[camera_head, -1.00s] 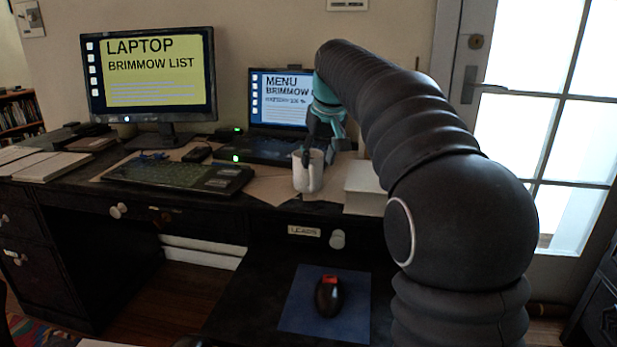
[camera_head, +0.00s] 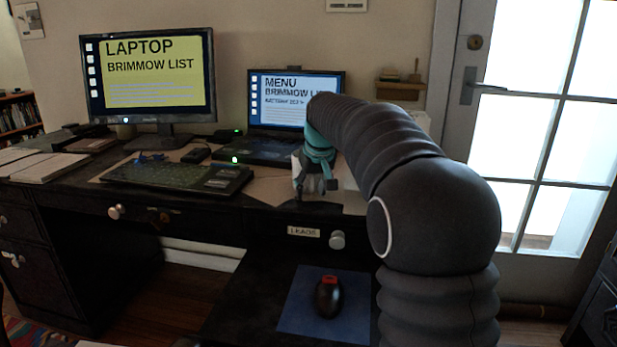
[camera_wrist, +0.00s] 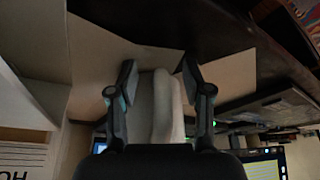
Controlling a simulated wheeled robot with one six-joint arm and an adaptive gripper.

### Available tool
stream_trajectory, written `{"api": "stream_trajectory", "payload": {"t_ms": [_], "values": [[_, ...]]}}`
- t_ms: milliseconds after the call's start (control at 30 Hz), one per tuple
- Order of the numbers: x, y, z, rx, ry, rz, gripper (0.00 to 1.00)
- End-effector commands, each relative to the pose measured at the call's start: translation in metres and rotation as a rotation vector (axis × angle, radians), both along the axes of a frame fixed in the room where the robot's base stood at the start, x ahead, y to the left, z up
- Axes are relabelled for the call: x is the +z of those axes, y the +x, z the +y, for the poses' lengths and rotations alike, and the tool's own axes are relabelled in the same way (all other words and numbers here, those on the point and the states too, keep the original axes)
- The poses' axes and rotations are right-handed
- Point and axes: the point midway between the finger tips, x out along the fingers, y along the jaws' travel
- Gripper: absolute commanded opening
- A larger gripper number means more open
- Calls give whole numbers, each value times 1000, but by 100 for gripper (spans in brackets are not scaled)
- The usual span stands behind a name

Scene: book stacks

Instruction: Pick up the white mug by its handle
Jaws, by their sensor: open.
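The white mug (camera_head: 297,170) stands on the desk in front of the laptop in the head view, mostly hidden behind my gripper (camera_head: 315,186). In the wrist view the pale mug (camera_wrist: 164,112) shows between the two dark fingers of my gripper (camera_wrist: 158,78). The fingers are apart, one on each side of a part of the mug. A gap shows on the right; contact on the left is hard to tell. The handle cannot be made out clearly.
The laptop (camera_head: 290,100) stands behind the mug, with a keyboard (camera_head: 180,176) and monitor (camera_head: 150,75) to the left. A white block-like object beside the mug is largely hidden by my arm. A mouse (camera_head: 329,297) lies on a blue pad (camera_head: 296,312) lower down.

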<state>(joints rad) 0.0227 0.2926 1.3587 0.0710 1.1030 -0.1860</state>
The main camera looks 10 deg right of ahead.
Motion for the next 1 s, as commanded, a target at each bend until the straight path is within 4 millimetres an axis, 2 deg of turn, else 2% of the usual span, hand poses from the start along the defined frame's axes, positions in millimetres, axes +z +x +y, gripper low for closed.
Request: {"api": "stream_trajectory", "payload": {"t_ms": [133,167,300,367,767,1000], "values": [[0,0,0,0,0,0,50],[0,0,0,0,0,0,47],[0,0,0,0,0,0,12],[0,0,0,0,0,0,0],[2,0,0,0,0,-1,0],[17,0,0,0,0,-4,0]]}}
